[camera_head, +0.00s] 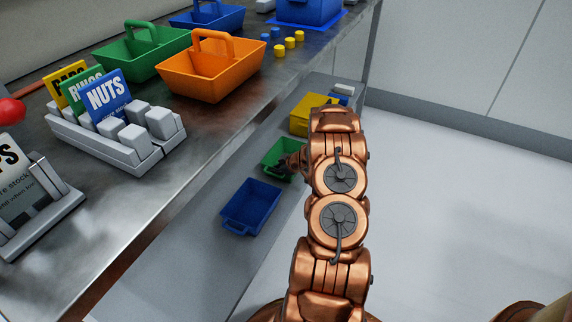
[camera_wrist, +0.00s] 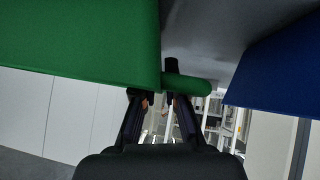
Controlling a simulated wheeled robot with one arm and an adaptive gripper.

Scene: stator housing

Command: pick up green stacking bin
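The green stacking bin (camera_head: 278,158) sits on the lower shelf, between a blue bin and a yellow bin. In the head view my gripper (camera_head: 290,163) is at its right side, partly hidden by my arm. In the wrist view the green bin (camera_wrist: 80,45) fills the upper left, with a rounded green bar (camera_wrist: 187,85) sticking out from its lower edge. My gripper (camera_wrist: 160,98) has its fingers at this edge, with a gap between them lower down. One dark tip shows above the bar; the other is hidden behind the bin. Whether they grip it is unclear.
The blue bin (camera_head: 251,206) is close by on the same shelf, also in the wrist view (camera_wrist: 275,65). The yellow bin (camera_head: 309,114) is beyond. The worktop above holds green (camera_head: 140,52) and orange (camera_head: 213,70) caddies. Open floor lies right.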

